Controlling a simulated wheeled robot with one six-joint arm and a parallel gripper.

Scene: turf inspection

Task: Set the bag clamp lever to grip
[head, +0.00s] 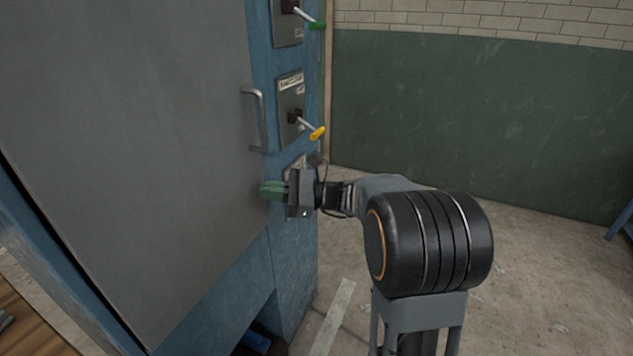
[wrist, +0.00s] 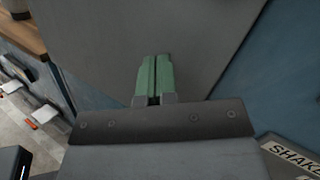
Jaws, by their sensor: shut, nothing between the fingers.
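Two levers show on the blue cabinet post in the head view. The upper one has a green tip (head: 317,26) and the middle one a yellow tip (head: 318,133). Both stick out to the right and slope down from dark pivots on grey plates. Their labels are too small to read, so I cannot tell which is the bag clamp lever. A third plate (head: 297,163) lower down is mostly hidden behind my gripper (head: 268,190). My gripper's green fingers are shut and empty, below the yellow-tipped lever, by the grey door's edge. They also show in the wrist view (wrist: 153,76).
The grey door (head: 130,150) has a metal handle (head: 256,120) just above my gripper. A label starting "SHAKE" (wrist: 291,155) is at lower right in the wrist view. Open concrete floor (head: 540,270) lies to the right, before a green wall (head: 480,120).

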